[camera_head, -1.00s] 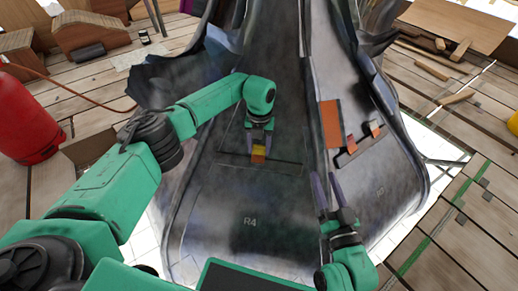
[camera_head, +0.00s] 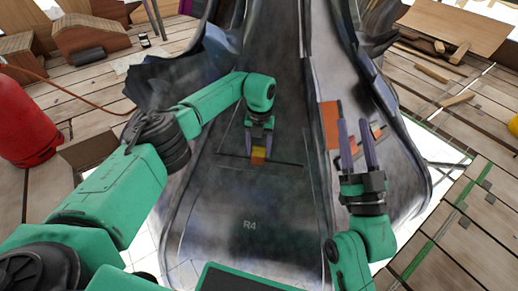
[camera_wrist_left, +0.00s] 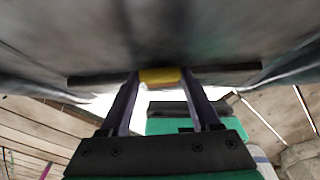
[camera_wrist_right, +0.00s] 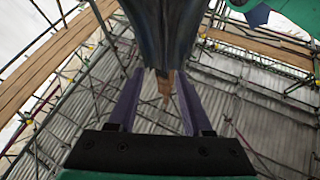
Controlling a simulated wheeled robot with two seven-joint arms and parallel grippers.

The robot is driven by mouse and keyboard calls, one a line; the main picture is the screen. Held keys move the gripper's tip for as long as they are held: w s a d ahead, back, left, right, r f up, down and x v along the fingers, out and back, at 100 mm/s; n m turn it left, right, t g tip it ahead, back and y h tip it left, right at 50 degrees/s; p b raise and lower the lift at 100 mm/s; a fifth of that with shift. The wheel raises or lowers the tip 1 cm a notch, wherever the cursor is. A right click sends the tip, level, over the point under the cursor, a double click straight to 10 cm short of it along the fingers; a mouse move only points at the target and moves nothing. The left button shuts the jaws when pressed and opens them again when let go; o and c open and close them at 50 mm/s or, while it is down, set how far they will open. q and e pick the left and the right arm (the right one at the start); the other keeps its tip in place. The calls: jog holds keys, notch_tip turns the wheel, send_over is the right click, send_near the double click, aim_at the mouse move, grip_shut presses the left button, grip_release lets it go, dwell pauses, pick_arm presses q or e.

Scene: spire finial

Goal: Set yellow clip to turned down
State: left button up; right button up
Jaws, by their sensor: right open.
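The yellow clip (camera_head: 259,152) sits on the dark panel marked R4, at a dark horizontal slot, with an orange patch just below it. My left gripper (camera_head: 259,138) reaches down to it, one finger on each side. In the left wrist view the yellow clip (camera_wrist_left: 160,76) shows between the fingertips, which stand as wide apart as the open right ones. I cannot tell whether either finger touches it. My right gripper (camera_head: 354,130) is open in front of the right-hand panel, with nothing held between its fingers in the right wrist view (camera_wrist_right: 160,85).
An orange plate (camera_head: 330,124) and a small orange tab (camera_head: 376,130) are on the right-hand panel by my right gripper. A red cylinder (camera_head: 26,125) stands at far left. Wooden boxes (camera_head: 90,36) and plank decking surround the spire.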

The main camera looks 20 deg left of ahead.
aim_at(259, 147)
pick_arm(q)
jog(key=shift+o, duration=0.9)
